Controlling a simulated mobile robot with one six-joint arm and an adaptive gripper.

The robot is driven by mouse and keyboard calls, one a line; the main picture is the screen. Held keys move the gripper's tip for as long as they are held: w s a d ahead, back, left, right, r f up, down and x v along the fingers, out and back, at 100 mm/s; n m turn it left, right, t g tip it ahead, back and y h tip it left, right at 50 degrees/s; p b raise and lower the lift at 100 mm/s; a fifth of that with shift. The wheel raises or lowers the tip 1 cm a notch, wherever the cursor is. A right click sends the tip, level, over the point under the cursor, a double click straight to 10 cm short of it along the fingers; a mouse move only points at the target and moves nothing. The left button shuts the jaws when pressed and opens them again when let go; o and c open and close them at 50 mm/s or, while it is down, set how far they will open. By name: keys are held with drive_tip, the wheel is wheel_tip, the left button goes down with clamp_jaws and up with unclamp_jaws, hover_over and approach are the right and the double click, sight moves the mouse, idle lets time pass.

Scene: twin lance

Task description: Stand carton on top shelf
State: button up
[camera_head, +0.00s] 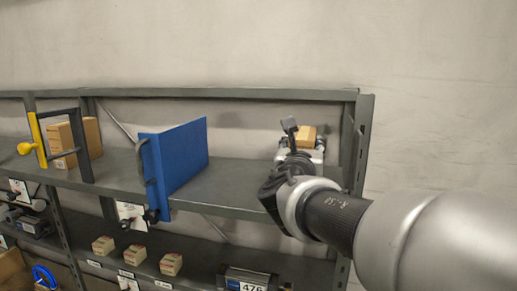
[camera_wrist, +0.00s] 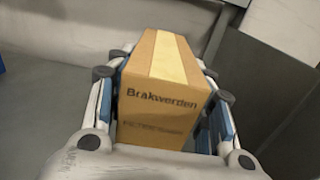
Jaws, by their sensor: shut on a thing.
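The carton (camera_wrist: 163,95) is a brown box with a paler tape strip on top and the printed word "Brakwerden", seen in the wrist view. My gripper (camera_wrist: 163,80) has a finger on each side of it and is shut on it. In the head view the carton (camera_head: 307,136) shows only in part behind my gripper (camera_head: 300,145), at the right end of the top shelf (camera_head: 235,180). The carton looks upright. I cannot tell whether its underside touches the shelf.
A blue panel (camera_head: 178,160) with a dark handle stands on the shelf to the left. Further left are another brown carton (camera_head: 63,145) and a yellow-handled frame (camera_head: 38,140). A post (camera_head: 360,140) closes the right end. Small boxes (camera_head: 171,264) sit on the lower shelf.

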drive_tip(key=o, duration=1.3)
